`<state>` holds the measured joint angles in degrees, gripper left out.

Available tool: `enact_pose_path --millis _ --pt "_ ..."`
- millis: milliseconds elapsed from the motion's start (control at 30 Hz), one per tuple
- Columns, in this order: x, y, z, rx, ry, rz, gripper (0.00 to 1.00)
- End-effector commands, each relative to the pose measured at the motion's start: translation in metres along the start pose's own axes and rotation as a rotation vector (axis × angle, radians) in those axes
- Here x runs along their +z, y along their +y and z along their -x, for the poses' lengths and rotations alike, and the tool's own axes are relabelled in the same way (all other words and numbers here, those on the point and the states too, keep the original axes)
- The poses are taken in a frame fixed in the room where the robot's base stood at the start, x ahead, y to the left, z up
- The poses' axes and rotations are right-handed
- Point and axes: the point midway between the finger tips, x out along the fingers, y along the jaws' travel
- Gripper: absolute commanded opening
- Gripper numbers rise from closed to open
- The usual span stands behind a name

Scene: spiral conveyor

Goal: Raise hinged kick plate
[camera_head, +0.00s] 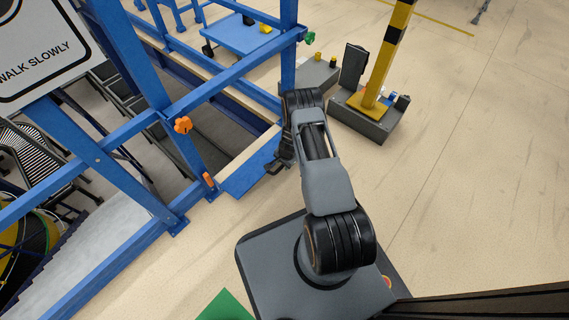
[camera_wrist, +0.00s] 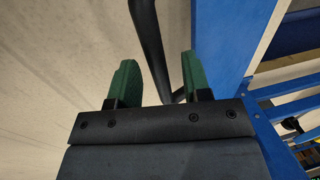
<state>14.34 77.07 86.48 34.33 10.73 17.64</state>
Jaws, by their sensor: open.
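The hinged kick plate (camera_head: 250,172) is a blue panel low in the opening of the blue frame, beside my arm in the head view. Its blue face (camera_wrist: 222,35) appears to fill the upper right of the wrist view. A dark bar (camera_wrist: 149,35), seemingly a handle, runs down between the green fingers of my gripper (camera_wrist: 160,65). The fingers stand apart on either side of it, and I see no grip on it. In the head view my gripper (camera_head: 277,166) is small, dark and at the plate's right end; its fingertips are hard to make out there.
Blue frame posts and rails (camera_head: 225,78) stand at the left, with an orange knob (camera_head: 182,125) and an orange latch-like part (camera_head: 208,180). A grey base with a yellow-black post (camera_head: 388,55) stands behind my arm. Open floor (camera_head: 475,170) lies to the right.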

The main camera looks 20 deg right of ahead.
Motion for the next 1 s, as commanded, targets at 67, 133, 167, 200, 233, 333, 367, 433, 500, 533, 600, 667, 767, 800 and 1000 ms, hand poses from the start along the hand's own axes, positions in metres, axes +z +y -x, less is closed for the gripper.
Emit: enact_pose_path --millis 67,133,167,200,233,333,367,433,500,533,600,667,767,800,1000 --pt "0.0001 -0.0001 0.0 0.0 0.0 0.0 0.44" --pt "0.0001 -0.0002 0.0001 0.0 0.0 0.0 0.44" --pt "0.0001 -0.0002 0.0002 0.0 0.0 0.0 0.44" --pt "0.0001 -0.0002 0.0002 0.0 0.0 0.0 0.43" --pt "0.0001 -0.0001 0.0002 0.0 0.0 0.0 0.4" --pt "0.0001 -0.0001 0.0002 0.0 0.0 0.0 0.31" --pt "0.0001 -0.0001 0.0003 0.0 0.0 0.0 0.28" --pt "0.0001 -0.0001 0.0003 0.0 0.0 0.0 0.21" --pt "0.0 -0.0002 0.0003 0.0 0.0 0.0 0.15" --pt "0.0001 -0.0004 0.0003 0.0 0.0 0.0 0.12" --pt "0.0002 -0.001 0.0004 -0.001 0.001 0.001 0.05" --pt "0.0003 -0.0015 0.0005 -0.002 0.001 0.001 0.0" --pt "0.0004 -0.0023 0.0006 -0.003 0.002 0.002 0.0" --pt "0.0004 -0.0026 0.0007 -0.003 0.002 0.002 0.0" --pt "-0.0024 -0.0019 0.0023 -0.003 0.004 0.0 0.0"
